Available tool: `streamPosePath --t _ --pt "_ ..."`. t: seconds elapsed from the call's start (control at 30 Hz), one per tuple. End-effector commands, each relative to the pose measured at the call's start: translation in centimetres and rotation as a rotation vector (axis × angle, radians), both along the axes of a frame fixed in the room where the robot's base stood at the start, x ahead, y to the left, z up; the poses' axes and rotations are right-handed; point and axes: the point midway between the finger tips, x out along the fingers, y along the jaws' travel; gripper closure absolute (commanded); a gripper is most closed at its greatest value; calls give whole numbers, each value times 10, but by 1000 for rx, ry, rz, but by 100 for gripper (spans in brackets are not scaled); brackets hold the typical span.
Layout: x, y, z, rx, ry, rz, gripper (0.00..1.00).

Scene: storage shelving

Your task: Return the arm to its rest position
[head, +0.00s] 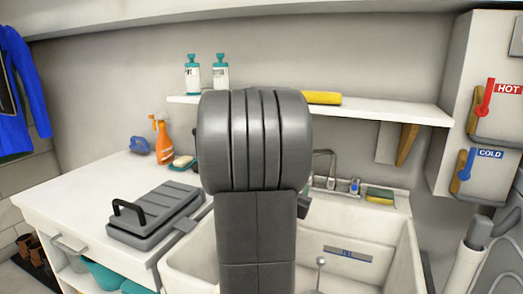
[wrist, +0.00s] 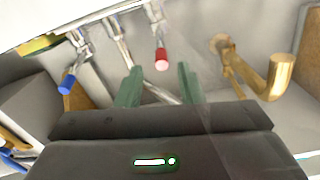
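My arm stands upright in the middle of the head view, its thick grey joint and lower link in front of the shelf and sink. My gripper is hidden behind it there, apart from a small dark part at the arm's right edge that I cannot identify for sure. In the wrist view my gripper (wrist: 159,75) shows two green fingers with a clear gap between them. Nothing is held between them. Beyond the fingers are a red-ended valve (wrist: 161,58), a blue-ended valve (wrist: 67,84) and a bent brass pipe (wrist: 270,78).
A white sink (head: 340,225) lies behind and beside my arm. A wall shelf (head: 400,111) carries bottles (head: 220,76) and a yellow roll (head: 322,98). A grey case (head: 155,215) and an orange spray bottle (head: 163,142) stand on the left counter (head: 65,190). Hot and cold wall boxes are at right.

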Motion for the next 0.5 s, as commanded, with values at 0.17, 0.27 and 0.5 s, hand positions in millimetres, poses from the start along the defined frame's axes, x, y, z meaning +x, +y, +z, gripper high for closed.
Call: streamPosePath --t 0.17,0.27,0.5 --pt "34 -16 -2 1 -1 -2 66" --pt "52 -25 -2 0 -1 -2 66" --pt "73 -26 5 2 -2 -53 66"
